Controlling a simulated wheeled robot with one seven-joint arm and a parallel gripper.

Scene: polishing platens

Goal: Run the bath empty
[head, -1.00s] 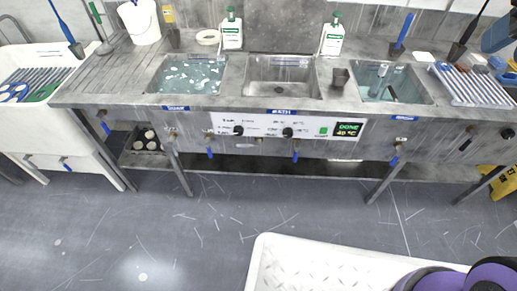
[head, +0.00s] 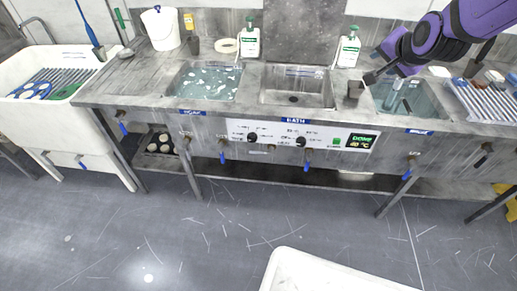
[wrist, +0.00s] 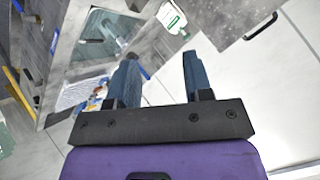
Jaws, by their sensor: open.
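The bath (head: 297,104) is the middle of three sunk basins in the grey metal bench, above a blue BATH label (head: 297,121). It looks grey inside; I cannot tell its water level. A valve with a blue handle (head: 307,164) hangs below its front, handle pointing down. The control panel (head: 285,134) shows DONE and 40 °C on its display (head: 361,141). My gripper (head: 372,77) is above the bench, right of the bath, near a dark cup (head: 355,89). In the wrist view my gripper (wrist: 160,72) has its fingers apart, with nothing between them.
The left basin (head: 205,82) holds water with white flecks. The right basin (head: 408,98) holds clear bluish water. Other blue-handled valves (head: 222,156) hang along the bench front. Soap bottles (head: 249,40) stand behind. A white cart (head: 320,272) is at the front; floor between is clear.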

